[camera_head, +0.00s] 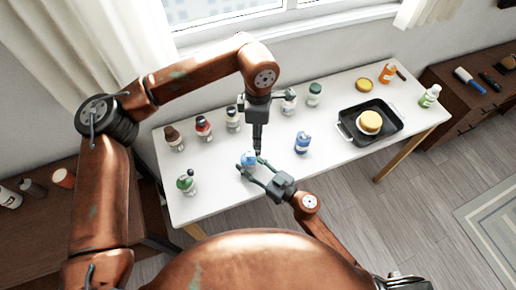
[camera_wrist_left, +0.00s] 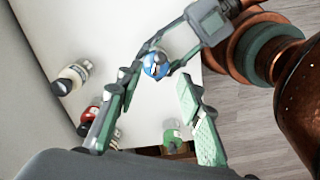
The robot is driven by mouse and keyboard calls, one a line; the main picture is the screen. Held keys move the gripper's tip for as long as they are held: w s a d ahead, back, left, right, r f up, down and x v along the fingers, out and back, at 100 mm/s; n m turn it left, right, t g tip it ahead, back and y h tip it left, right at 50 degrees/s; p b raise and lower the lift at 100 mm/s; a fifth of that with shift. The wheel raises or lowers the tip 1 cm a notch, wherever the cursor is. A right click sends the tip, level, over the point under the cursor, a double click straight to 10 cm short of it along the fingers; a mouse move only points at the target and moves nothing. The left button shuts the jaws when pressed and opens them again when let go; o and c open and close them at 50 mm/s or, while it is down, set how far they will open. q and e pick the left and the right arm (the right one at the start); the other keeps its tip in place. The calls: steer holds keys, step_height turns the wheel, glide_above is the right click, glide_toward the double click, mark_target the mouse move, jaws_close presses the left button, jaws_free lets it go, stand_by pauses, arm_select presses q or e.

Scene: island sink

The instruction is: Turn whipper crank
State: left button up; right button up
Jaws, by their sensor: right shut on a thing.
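The small whipper (camera_head: 248,159) has a blue top and stands at the near middle of the white table. My right gripper (camera_head: 252,166) is shut on it from the near right side. In the left wrist view, the whipper (camera_wrist_left: 155,65) shows from above as a round blue top with a dark and pale part on it, likely the crank. The right gripper's fingers (camera_wrist_left: 158,60) lie on either side of it. My left gripper (camera_head: 258,150) points down close above it. Its two fingers (camera_wrist_left: 158,85) are apart, with nothing between them that I can make out.
Several bottles (camera_head: 204,128) stand along the table's back left, and a blue bottle (camera_head: 302,143) stands right of the grippers. A green-topped bottle (camera_head: 186,183) is at the near left. A black tray (camera_head: 350,127) with a yellow round thing (camera_head: 369,122) sits at the right.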

mark_target(254, 155)
arm_select(q)
step_height(254, 155, down, 8)
steer(key=shift+f, duration=0.2)
steer(key=shift+c, duration=0.4)
jaws_close()
